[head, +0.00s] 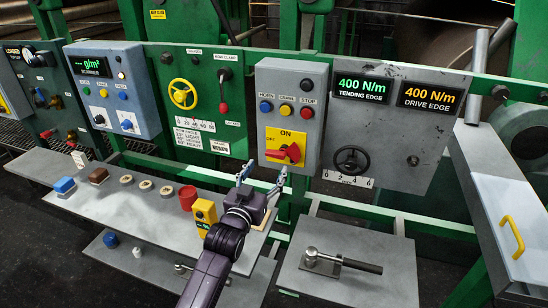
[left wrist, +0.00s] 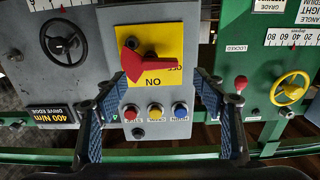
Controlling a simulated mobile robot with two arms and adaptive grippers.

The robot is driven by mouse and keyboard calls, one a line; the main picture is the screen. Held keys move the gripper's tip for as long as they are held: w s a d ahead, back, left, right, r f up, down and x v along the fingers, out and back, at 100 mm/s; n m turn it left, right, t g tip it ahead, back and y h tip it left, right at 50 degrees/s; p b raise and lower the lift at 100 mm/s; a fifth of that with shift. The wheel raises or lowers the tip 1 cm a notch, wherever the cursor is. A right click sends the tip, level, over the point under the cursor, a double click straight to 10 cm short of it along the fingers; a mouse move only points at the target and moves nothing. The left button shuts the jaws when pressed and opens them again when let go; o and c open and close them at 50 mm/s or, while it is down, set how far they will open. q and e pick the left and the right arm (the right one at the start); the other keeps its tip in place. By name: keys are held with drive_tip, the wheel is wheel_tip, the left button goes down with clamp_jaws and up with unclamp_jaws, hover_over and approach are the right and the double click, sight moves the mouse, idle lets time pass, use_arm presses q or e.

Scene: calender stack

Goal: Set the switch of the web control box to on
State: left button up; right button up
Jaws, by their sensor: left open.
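The web control box (head: 291,110) is a grey panel box at the centre of the head view. Its yellow plate (head: 305,136) reads ON at the top and OFF at the left. The red switch handle (head: 283,153) lies roughly sideways, its narrow end towards OFF. It also shows in the left wrist view (left wrist: 142,64), where the picture is upside down. My left gripper (head: 264,176) is open and empty, just below and in front of the handle. My right gripper is out of view.
Blue, yellow and red buttons (head: 286,109) sit above the plate. A panel with a black handwheel (head: 352,160) is to the right, one with a yellow wheel (head: 183,94) to the left. A shelf below carries a red cylinder (head: 187,197) and a yellow device (head: 205,212).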

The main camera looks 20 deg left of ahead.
sight(275, 156)
use_arm(q)
drive_tip(key=shift+w+d+p, duration=0.15)
drive_tip(key=shift+w+p, duration=0.5)
drive_tip(key=shift+w, duration=2.95)
drive_tip(key=c, duration=1.2)
